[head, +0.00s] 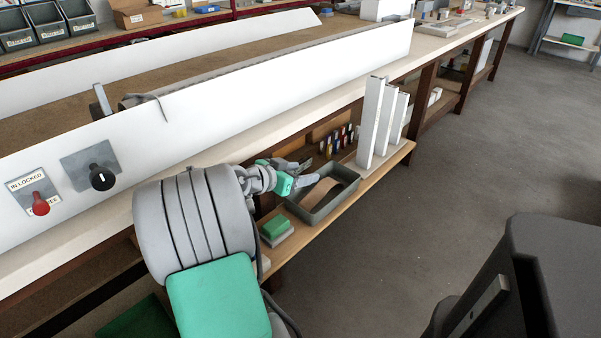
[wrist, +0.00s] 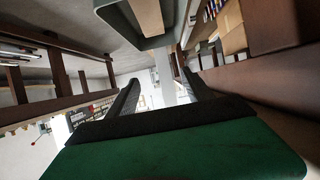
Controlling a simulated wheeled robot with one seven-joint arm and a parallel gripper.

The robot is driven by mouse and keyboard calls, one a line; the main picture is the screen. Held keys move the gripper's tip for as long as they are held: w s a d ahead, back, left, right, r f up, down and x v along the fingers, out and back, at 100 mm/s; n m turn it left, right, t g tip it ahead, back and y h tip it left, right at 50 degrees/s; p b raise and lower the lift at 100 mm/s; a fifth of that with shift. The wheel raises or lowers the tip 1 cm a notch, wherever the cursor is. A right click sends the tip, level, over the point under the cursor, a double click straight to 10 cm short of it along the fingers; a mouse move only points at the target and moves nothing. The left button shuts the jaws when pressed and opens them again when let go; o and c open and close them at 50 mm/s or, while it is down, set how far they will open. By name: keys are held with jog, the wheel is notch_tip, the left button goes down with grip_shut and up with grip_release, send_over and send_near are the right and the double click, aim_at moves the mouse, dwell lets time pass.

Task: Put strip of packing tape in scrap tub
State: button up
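The grey tub (head: 316,217) stands on the low wooden shelf under the bench, just right of my gripper (head: 309,173). A tan, flat piece (head: 324,198) shows inside it; I cannot tell whether this is the packing tape strip. In the wrist view the tub's rim (wrist: 157,43) and the tan piece (wrist: 148,16) show at the top. My gripper's dark fingers (wrist: 165,90) are spread apart with nothing seen between them. In the head view the gripper is beside and slightly above the tub's far left end. No other tape strip is clearly seen.
White upright profiles (head: 371,122) stand on the shelf beyond the tub, with several small coloured bottles (head: 338,140) behind. A green-topped block (head: 276,228) sits left of the tub. The bench edge (head: 240,137) overhangs the shelf. The floor (head: 440,180) to the right is clear.

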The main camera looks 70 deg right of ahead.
jog(key=shift+o, duration=0.7)
jog(key=p+v, duration=0.1)
jog(key=v, duration=0.6)
jog(key=shift+a, duration=0.4)
jog(key=shift+w+r, duration=0.1)
jog(key=shift+w, duration=0.05)
